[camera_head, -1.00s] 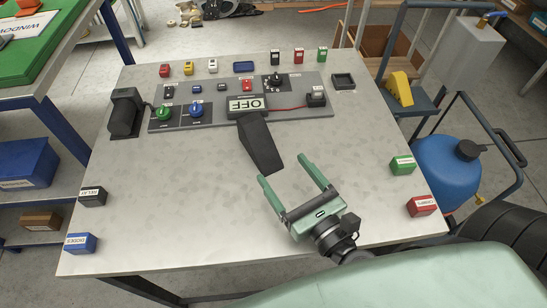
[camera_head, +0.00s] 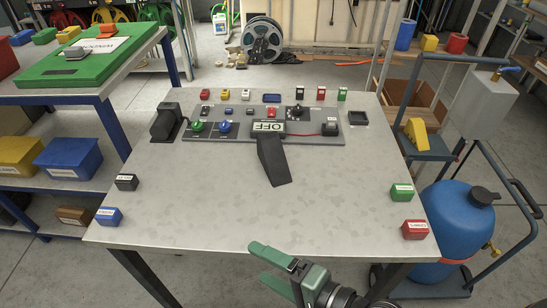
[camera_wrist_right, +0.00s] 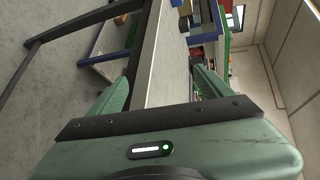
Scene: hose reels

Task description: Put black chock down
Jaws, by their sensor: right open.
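The black chock (camera_head: 272,162), a dark wedge, lies on the grey tabletop just in front of the OFF sign (camera_head: 268,127). Its far end is at the sign's lower edge; whether they touch I cannot tell. My right gripper (camera_head: 258,262) is open and empty at the table's front edge, well short of the chock. In the right wrist view its two green fingers (camera_wrist_right: 162,88) are spread, with the table edge showing between them and nothing held. My left gripper is in neither current view.
A control panel (camera_head: 205,152) with knobs and switches fills the table's back. Small labelled blocks sit near the side edges, including a green one (camera_head: 402,191) and a blue one (camera_head: 109,216). A cart with a blue tank (camera_head: 452,222) stands right. The tabletop's front middle is clear.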

